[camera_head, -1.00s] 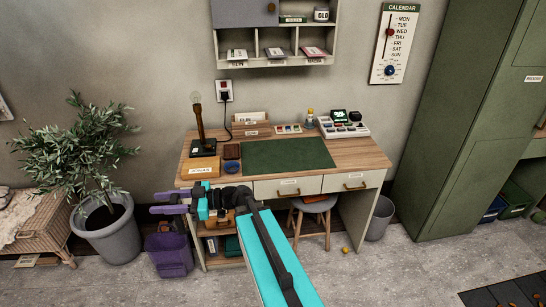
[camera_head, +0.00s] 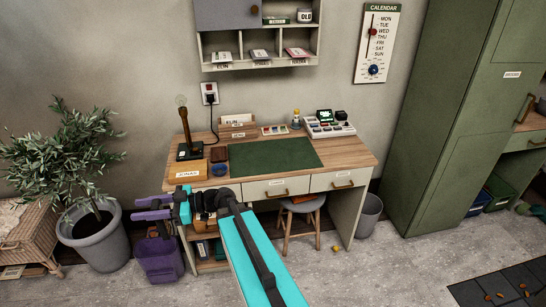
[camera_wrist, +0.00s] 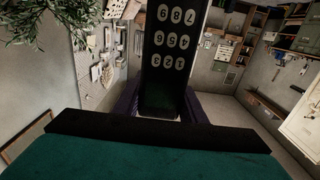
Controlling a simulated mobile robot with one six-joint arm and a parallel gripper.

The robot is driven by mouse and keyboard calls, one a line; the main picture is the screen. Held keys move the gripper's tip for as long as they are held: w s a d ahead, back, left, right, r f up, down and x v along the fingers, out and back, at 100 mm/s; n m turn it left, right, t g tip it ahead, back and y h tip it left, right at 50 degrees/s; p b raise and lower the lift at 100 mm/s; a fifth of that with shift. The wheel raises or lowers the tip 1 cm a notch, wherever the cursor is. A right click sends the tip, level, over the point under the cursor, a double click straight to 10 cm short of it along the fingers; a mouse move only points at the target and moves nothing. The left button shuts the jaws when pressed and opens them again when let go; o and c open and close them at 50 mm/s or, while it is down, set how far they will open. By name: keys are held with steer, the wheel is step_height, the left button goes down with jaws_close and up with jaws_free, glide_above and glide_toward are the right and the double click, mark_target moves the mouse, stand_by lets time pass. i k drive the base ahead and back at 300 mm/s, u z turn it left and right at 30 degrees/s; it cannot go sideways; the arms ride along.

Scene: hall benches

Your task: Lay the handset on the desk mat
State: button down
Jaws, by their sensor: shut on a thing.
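The handset (camera_wrist: 175,60) is a black bar with pale number keys, and it stands out ahead of my gripper in the wrist view. My gripper (camera_head: 140,209) has purple fingers and is shut on the handset. It points left, in front of the desk's left front corner. In the head view I cannot make out the handset between the fingers. The desk mat (camera_head: 275,156) is a dark green, flat, bare rectangle on the middle of the wooden desk (camera_head: 345,151). It lies to the right of my gripper and farther back.
A lamp (camera_head: 184,130), a box labelled JONAS (camera_head: 187,170), a brown item (camera_head: 219,154) and a blue bowl (camera_head: 220,169) stand left of the mat. A console (camera_head: 328,126) is at the back right.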

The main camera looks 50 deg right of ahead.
mark_target(278, 151)
steer(key=z, duration=0.05)
steer(key=i, duration=0.95)
steer(key=u, duration=0.05)
